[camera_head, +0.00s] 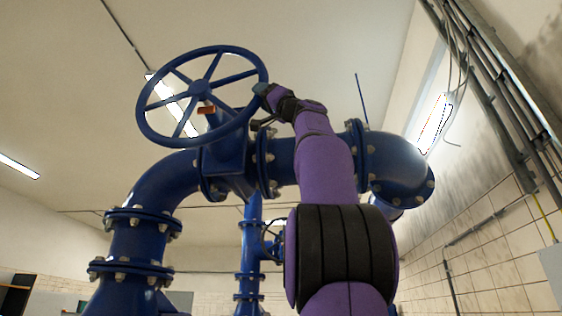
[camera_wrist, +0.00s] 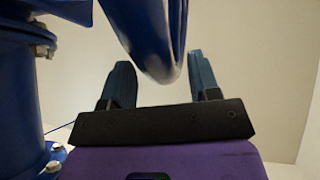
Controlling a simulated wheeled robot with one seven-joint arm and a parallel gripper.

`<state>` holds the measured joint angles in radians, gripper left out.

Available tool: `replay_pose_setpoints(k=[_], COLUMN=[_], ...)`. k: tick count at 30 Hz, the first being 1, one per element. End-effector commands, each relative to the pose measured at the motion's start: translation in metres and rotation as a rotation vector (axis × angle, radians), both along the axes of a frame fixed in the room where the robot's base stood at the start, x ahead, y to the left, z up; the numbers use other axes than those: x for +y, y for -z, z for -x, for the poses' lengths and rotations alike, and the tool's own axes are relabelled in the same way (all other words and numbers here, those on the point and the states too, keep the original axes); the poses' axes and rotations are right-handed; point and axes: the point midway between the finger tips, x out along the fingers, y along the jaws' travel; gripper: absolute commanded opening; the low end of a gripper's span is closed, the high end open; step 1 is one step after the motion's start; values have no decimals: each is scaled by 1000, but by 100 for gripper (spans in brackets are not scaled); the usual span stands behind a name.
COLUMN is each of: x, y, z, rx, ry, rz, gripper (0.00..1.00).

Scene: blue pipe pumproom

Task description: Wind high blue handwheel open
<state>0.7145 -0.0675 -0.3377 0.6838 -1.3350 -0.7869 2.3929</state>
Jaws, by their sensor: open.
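The high blue handwheel (camera_head: 146,118) is a large spoked ring on top of a blue valve, tilted in the head view. My gripper (camera_head: 262,92) is at the right side of its rim. In the wrist view, the blue rim (camera_wrist: 152,40) comes down from the top toward the space between the two fingers of my gripper (camera_wrist: 160,82). The fingers are apart, with gaps on both sides of the rim. I cannot tell how deep the rim sits between them. A small orange-red tag (camera_head: 206,109) shows near the wheel hub.
Thick blue flanged pipes (camera_head: 160,192) run below the wheel and to the right behind my arm. A smaller blue handwheel (camera_head: 272,240) is lower down, partly hidden by my arm. Conduits (camera_head: 500,90) line the right wall. Open air surrounds the wheel's left side.

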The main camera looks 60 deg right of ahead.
Motion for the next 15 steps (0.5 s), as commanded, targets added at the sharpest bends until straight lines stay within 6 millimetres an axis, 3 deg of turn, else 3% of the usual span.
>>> replay_pose_setpoints(k=[15], x=[-6], y=[46], z=[48], rx=[-1], ry=[-1], rz=[-1], gripper=[56])
